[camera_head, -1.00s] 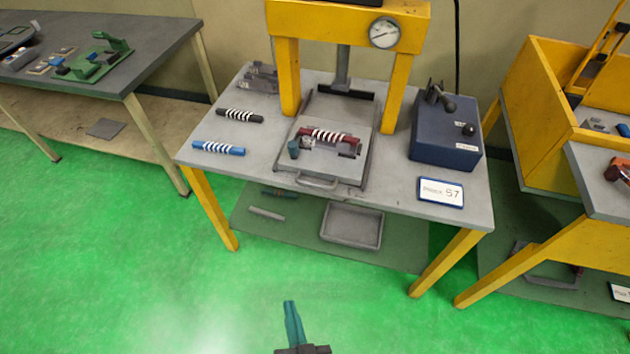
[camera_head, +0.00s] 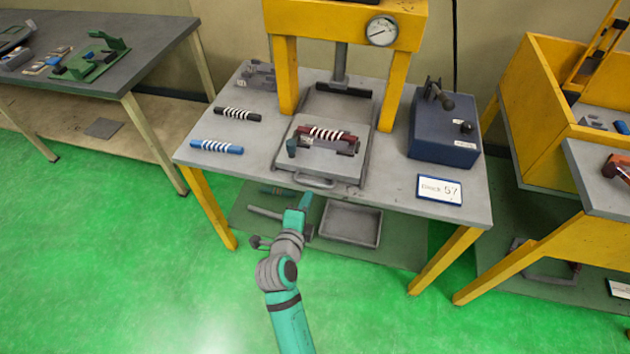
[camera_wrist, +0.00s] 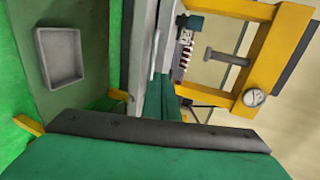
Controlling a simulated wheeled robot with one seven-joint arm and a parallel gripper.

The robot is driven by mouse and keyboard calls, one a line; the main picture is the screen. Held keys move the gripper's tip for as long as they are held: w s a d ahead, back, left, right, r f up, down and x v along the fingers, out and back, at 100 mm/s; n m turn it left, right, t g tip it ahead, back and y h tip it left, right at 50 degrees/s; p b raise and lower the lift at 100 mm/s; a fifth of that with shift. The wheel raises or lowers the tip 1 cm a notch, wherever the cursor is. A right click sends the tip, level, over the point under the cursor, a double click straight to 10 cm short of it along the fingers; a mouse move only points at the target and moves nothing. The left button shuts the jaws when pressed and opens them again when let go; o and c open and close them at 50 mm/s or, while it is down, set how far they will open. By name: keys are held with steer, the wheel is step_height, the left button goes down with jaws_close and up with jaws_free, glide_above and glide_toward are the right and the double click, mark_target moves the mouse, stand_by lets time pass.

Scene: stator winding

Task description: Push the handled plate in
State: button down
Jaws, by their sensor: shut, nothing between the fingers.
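The handled plate (camera_head: 349,168) is a flat grey plate on the table under the yellow press. Its grey handle (camera_head: 316,182) faces the table's front edge. A dark red rotor with white stripes (camera_head: 328,134) sits in a fixture on the plate. My gripper (camera_head: 305,200) is shut and empty, raised in front of the table, just below the handle in the head view. In the wrist view my green gripper fingers (camera_wrist: 161,98) point toward the handle (camera_wrist: 155,54), which shows just beyond or beside them. I cannot tell whether they touch it.
The yellow press (camera_head: 287,75) has a gauge and a ram above the plate's back end. A black striped piece (camera_head: 237,113) and a blue one (camera_head: 217,146) lie left. A blue control box (camera_head: 443,135) and a sign (camera_head: 440,190) stand right. A grey tray (camera_head: 351,223) is on the lower shelf.

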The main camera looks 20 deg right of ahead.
mark_target(319, 173)
steer(key=x, duration=1)
steer(key=shift+d, duration=0.1)
